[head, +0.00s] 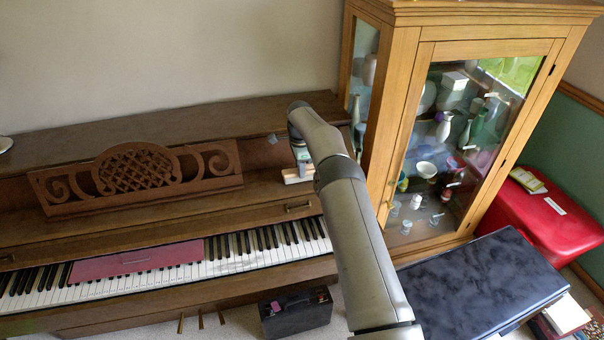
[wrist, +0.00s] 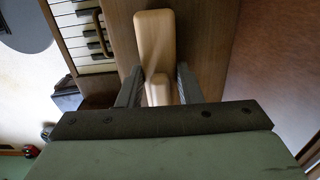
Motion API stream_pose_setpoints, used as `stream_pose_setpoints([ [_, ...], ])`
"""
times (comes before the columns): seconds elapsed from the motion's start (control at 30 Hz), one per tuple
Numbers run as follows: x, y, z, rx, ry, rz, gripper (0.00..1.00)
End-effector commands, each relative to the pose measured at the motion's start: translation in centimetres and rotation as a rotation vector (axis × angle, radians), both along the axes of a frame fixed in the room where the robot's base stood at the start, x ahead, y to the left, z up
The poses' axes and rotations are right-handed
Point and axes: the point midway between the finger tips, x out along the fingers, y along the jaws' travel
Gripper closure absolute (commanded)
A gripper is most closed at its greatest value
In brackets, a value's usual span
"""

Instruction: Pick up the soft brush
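The soft brush (wrist: 154,42) is a pale wooden piece with a broad end and a narrower part. In the wrist view it lies on the brown piano wood, its narrower part between the fingers of my gripper (wrist: 160,84). The gripper is open, one finger on each side, with a small gap showing beside the wood. In the head view the brush (head: 297,175) shows as a pale strip on the piano's ledge, right below my gripper (head: 301,157). My arm hides part of that area, and the bristles cannot be made out.
The upright piano (head: 150,226) has a carved music stand (head: 135,175) and a pink folder (head: 137,261) on its keys. A glass-fronted cabinet (head: 403,130) stands close right of my arm. A dark bench (head: 485,285) and a red seat (head: 545,215) stand at the right.

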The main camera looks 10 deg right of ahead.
Motion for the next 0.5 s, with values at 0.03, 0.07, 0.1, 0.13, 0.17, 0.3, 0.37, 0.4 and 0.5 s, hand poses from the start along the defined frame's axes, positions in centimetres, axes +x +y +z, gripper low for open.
stream_pose_setpoints([
  [0.03, 0.0, 0.01, 0.01, 0.0, 0.0, 0.0, 0.84],
  [0.07, 0.0, 0.01, 0.02, 0.0, 0.0, 0.0, 0.91],
  [0.1, 0.0, 0.01, 0.02, 0.0, 0.0, 0.0, 0.91],
  [0.13, 0.0, 0.01, 0.04, 0.0, 0.0, 0.0, 0.91],
  [0.17, 0.01, 0.01, 0.05, 0.0, 0.0, 0.0, 0.95],
  [0.3, 0.01, 0.01, 0.06, 0.0, 0.0, 0.0, 0.95],
  [0.37, 0.01, 0.01, 0.1, 0.0, 0.0, 0.0, 0.95],
  [0.4, 0.02, 0.01, 0.18, 0.0, -0.001, 0.0, 0.95],
  [0.5, 0.05, 0.01, 0.59, 0.0, -0.001, 0.0, 0.95],
])
